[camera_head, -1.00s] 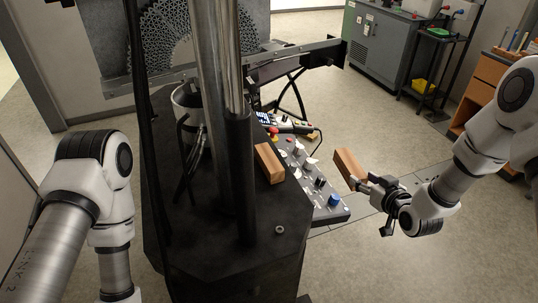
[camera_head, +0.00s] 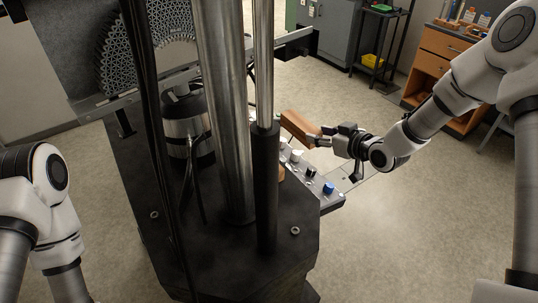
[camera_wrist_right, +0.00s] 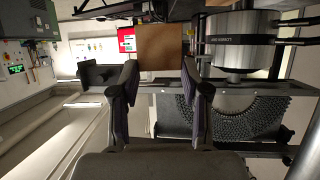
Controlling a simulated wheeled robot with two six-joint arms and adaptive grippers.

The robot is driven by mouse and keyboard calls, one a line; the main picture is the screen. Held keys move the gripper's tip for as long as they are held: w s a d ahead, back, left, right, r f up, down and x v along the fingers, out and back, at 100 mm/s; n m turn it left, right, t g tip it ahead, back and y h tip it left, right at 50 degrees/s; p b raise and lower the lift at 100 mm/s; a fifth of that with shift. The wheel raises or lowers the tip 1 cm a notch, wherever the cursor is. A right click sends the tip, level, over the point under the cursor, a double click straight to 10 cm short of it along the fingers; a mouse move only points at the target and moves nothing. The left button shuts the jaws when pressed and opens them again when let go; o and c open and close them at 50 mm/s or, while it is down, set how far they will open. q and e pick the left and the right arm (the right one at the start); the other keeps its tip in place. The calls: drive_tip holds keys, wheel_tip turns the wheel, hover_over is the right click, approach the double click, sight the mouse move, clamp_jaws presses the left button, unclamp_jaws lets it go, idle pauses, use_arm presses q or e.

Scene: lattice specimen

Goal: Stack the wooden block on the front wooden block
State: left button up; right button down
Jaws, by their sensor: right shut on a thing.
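A wooden block (camera_head: 298,127) is held in my right gripper (camera_head: 322,137), in the air above the control panel, to the right of the steel columns. In the right wrist view the block (camera_wrist_right: 160,47) shows between the fingertips of the right gripper (camera_wrist_right: 160,82). A second wooden block (camera_head: 282,173) sits on the dark machine base, mostly hidden behind the black sleeve of the column; only a small brown part shows. The held block is apart from it, higher and farther back in the head view. My left arm shows at the left edge, but its gripper is out of view.
The steel columns (camera_head: 222,100) of the test machine stand close to the half-hidden block. The control panel (camera_head: 325,185) with knobs lies under my right gripper. A ring-shaped nut (camera_head: 295,230) lies on the black base. A wooden cabinet (camera_head: 440,65) stands at the back right.

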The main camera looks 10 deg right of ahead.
drive_tip(key=a+f+p, duration=0.1)
drive_tip(key=a, duration=0.2)
drive_tip(key=s+a+f+p, duration=0.1)
drive_tip(key=a+f+p, duration=0.1)
drive_tip(key=a, duration=0.2)
drive_tip(key=s+a+f+p, duration=0.1)
drive_tip(key=a+p, duration=0.1)
drive_tip(key=a, duration=0.2)
drive_tip(key=shift+s+f, duration=0.15)
drive_tip(key=shift+f, duration=0.1)
drive_tip(key=shift+a, duration=0.3)
drive_tip(key=shift+f, duration=0.2)
drive_tip(key=c, duration=0.6)
unclamp_jaws()
drive_tip(key=shift+r, duration=0.1)
drive_tip(key=shift+o, duration=0.2)
drive_tip(key=shift+d, duration=0.1)
drive_tip(key=shift+r, duration=0.1)
